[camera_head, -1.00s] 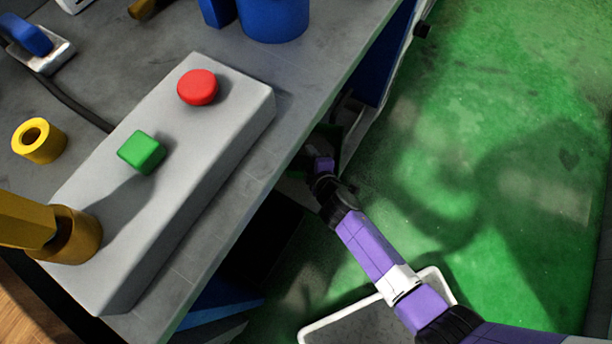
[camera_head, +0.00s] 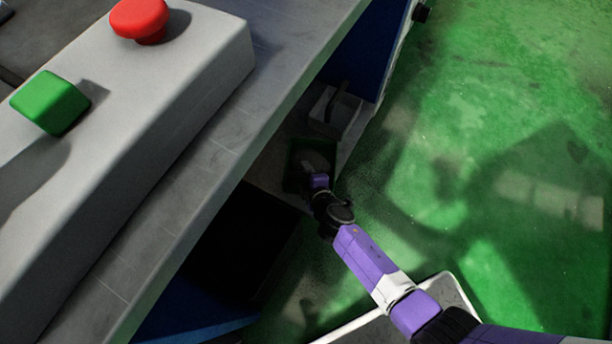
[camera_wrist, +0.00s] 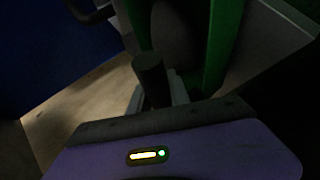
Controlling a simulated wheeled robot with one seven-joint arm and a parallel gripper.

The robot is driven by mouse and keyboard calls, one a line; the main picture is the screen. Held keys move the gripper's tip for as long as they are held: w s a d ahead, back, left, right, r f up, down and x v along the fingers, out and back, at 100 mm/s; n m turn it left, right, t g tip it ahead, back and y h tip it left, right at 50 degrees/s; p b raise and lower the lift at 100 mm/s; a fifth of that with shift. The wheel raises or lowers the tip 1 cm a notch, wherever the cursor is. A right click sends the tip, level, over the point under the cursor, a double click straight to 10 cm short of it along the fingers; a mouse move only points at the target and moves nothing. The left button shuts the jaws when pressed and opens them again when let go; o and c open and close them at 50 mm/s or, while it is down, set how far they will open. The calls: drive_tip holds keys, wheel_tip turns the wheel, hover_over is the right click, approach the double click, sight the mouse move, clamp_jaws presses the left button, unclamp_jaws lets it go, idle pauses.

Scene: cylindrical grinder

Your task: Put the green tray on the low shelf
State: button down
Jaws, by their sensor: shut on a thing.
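The green tray (camera_head: 297,155) is in the shade under the workbench edge in the head view, at the tip of my arm. It holds something round and greyish. My gripper (camera_head: 312,172) is shut on the tray's near side. In the wrist view, the tray's green wall (camera_wrist: 226,40) is close beyond my gripper (camera_wrist: 155,85); the exact grip is dark. The low shelf (camera_head: 268,172) shows as a grey surface under the bench, beside and below the tray. I cannot tell whether the tray touches it.
A pale open box (camera_head: 347,115) with a dark handle-like item stands just behind the tray. The bench top (camera_head: 215,160) overhangs on the left, carrying a grey control box (camera_head: 190,85) with red and green buttons. Green floor (camera_head: 480,150) is open to the right.

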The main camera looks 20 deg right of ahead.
drive_tip(key=shift+f+b, duration=0.35)
drive_tip(key=shift+f, duration=0.55)
drive_tip(key=shift+r, duration=0.1)
drive_tip(key=c, duration=1.2)
unclamp_jaws()
drive_tip(key=d+p+v, duration=0.1)
drive_tip(key=p+v, duration=0.3)
drive_tip(key=v, duration=0.8)
drive_tip(key=shift+a, duration=0.5)
